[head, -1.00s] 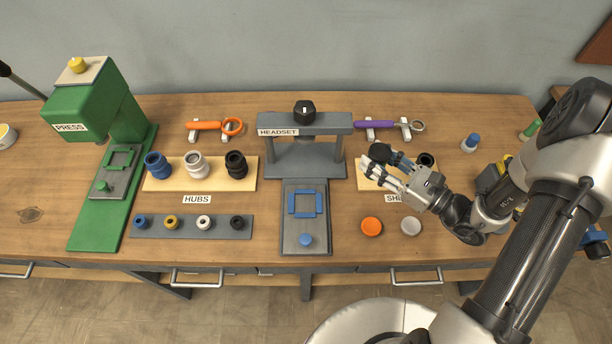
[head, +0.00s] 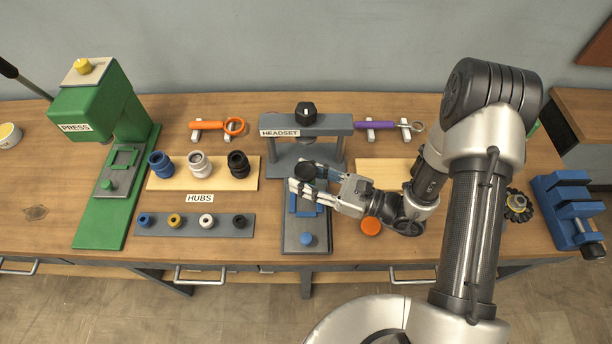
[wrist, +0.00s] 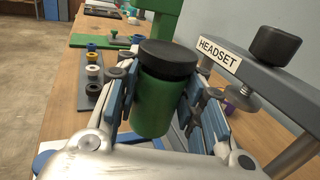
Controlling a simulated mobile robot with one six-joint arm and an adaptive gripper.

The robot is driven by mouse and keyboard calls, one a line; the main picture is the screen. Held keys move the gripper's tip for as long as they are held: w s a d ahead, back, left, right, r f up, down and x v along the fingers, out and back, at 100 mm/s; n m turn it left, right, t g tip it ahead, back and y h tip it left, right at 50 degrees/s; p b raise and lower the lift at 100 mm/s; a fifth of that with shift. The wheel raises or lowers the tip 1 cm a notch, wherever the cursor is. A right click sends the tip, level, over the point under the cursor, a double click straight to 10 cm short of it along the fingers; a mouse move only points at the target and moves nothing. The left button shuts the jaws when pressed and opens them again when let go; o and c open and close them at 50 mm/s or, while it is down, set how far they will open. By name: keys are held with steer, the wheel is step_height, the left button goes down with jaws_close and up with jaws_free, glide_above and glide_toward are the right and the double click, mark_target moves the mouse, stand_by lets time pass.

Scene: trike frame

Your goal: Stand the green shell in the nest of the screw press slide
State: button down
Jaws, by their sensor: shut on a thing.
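The green shell (wrist: 150,108) is a green cylinder with a black top, upright between the fingers of my gripper in the wrist view. In the head view its dark top (head: 304,172) shows between the fingers. My gripper (head: 304,184) is shut on it, over the slide of the screw press labelled HEADSET (head: 280,132). The blue nest (head: 293,204) on the grey slide (head: 293,241) is partly covered by my gripper. I cannot tell how high the shell is above the nest.
The press frame, with its black knob (head: 306,112), stands just behind my gripper. Hubs (head: 198,163) stand on a board to the left. An orange disc (head: 371,227) lies to the right.

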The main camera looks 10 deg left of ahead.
steer(key=shift+f+b, duration=2.35)
steer(key=shift+f, duration=0.5)
steer(key=shift+f+b, duration=0.8)
steer(key=shift+f, duration=0.15)
steer(key=c, duration=1)
jaws_free()
steer(key=d, duration=0.4)
steer(key=s+d, duration=0.1)
steer(key=d, duration=0.3)
steer(key=s+d, duration=0.1)
steer(key=d, duration=0.3)
